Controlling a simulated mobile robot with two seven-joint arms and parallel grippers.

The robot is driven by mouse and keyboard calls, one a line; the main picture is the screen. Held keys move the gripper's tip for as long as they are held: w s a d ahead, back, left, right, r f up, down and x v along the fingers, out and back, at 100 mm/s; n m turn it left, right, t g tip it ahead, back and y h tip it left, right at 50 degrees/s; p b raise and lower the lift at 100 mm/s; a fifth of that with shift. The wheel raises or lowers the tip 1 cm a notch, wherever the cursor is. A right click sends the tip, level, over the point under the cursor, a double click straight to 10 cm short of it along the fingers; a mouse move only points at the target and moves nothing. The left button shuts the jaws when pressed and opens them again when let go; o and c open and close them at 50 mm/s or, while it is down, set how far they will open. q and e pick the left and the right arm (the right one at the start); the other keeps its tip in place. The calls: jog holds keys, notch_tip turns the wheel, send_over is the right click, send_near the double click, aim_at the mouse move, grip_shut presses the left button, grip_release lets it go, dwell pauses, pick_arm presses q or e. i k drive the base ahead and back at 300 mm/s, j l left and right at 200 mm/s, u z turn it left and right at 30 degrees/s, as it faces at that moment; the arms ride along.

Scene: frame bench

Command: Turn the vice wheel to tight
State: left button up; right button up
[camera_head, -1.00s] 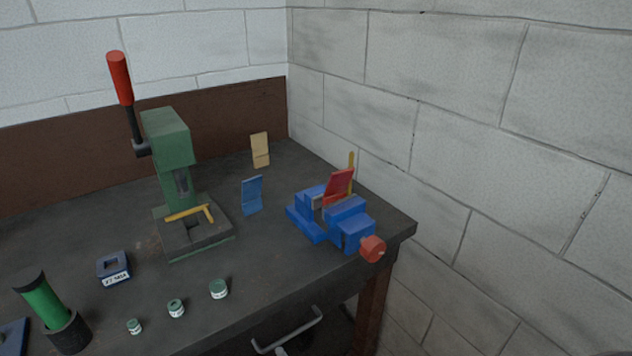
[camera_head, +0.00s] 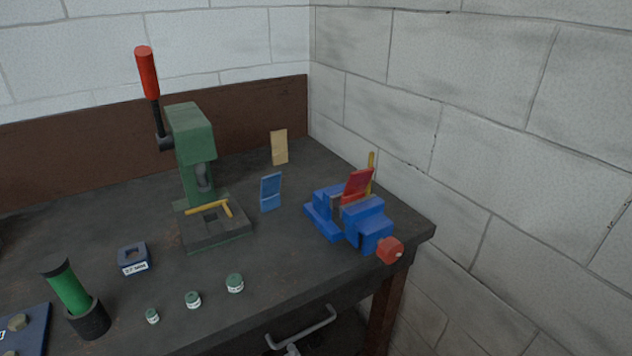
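The blue vice (camera_head: 352,218) stands at the right end of the dark bench, near the wall corner. Its red wheel (camera_head: 390,250) is on the front right end, close to the bench edge. A red plate (camera_head: 357,186) stands tilted at the vice's jaws; I cannot tell how firmly it is held. A yellow upright piece (camera_head: 371,174) shows just behind it. Neither of my grippers is in view, and nothing touches the wheel.
A green press (camera_head: 192,150) with a red-handled lever (camera_head: 147,75) stands left of the vice. A blue card (camera_head: 271,192) and a tan card (camera_head: 279,147) stand between them. Several small green-topped weights (camera_head: 235,283) sit near the front edge.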

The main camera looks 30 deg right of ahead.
aim_at(389, 250)
jog(key=z, duration=1.3)
jog(key=i+l+z, duration=0.1)
jog(key=l+z, duration=0.2)
